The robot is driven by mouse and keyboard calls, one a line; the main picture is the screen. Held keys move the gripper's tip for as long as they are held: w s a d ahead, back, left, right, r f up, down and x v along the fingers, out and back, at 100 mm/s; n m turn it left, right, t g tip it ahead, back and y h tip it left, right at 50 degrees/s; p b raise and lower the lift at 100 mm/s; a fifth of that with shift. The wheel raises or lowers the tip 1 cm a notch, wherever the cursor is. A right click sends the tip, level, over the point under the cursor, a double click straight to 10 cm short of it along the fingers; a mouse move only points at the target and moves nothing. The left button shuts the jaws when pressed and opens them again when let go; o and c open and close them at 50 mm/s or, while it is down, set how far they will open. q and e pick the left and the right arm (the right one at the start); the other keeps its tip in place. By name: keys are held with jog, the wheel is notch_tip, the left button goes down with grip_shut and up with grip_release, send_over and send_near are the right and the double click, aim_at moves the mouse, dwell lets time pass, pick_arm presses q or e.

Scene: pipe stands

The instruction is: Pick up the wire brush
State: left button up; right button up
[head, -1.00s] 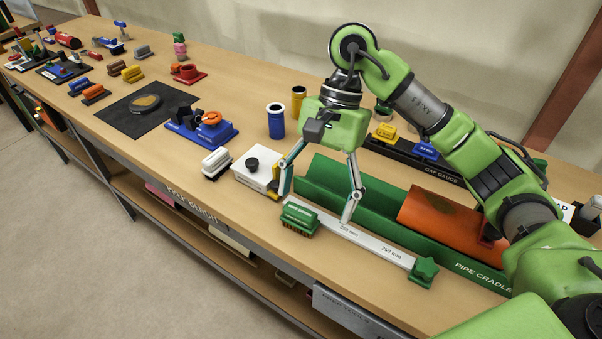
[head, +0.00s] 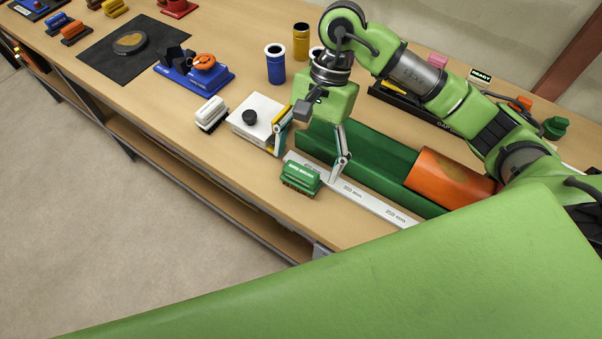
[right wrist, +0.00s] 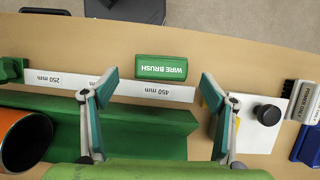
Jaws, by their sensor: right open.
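The wire brush (head: 301,174) is a green block with its name on it and brown bristles below. It rests at the near edge of a pale measuring bar on the bench. In the right wrist view the wire brush (right wrist: 161,68) lies between and slightly beyond the fingertips. My right gripper (head: 306,166) is open and empty, its fingers pointing down on either side of the brush's far side. In the right wrist view this gripper (right wrist: 160,77) shows a clear gap around the brush. My left gripper is not in view.
The measuring bar (head: 370,203) and the green pipe cradle (head: 375,162) with an orange pipe (head: 450,177) lie just behind. A white block with a black knob (head: 249,117) and a white brush (head: 211,112) stand left. A large green part of mine covers the lower right.

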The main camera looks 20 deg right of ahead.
aim_at(303, 167)
jog(key=p+x, duration=0.1)
jog(key=x, duration=0.2)
jog(key=shift+s+a+f+p, duration=0.1)
jog(key=shift+a+f+p, duration=0.15)
jog(key=shift+p, duration=0.15)
jog(key=shift+s+f, duration=0.1)
jog(key=shift+f, duration=0.25)
jog(key=shift+a+f, duration=0.1)
jog(key=shift+f, duration=0.15)
jog(key=c, duration=1.3)
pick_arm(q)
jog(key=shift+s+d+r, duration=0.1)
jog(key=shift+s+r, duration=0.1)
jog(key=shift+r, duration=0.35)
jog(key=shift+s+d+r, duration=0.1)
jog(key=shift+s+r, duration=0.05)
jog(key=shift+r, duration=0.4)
pick_arm(e)
jog(key=shift+o, duration=0.2)
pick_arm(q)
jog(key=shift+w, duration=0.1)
pick_arm(e)
jog(key=shift+r, duration=0.1)
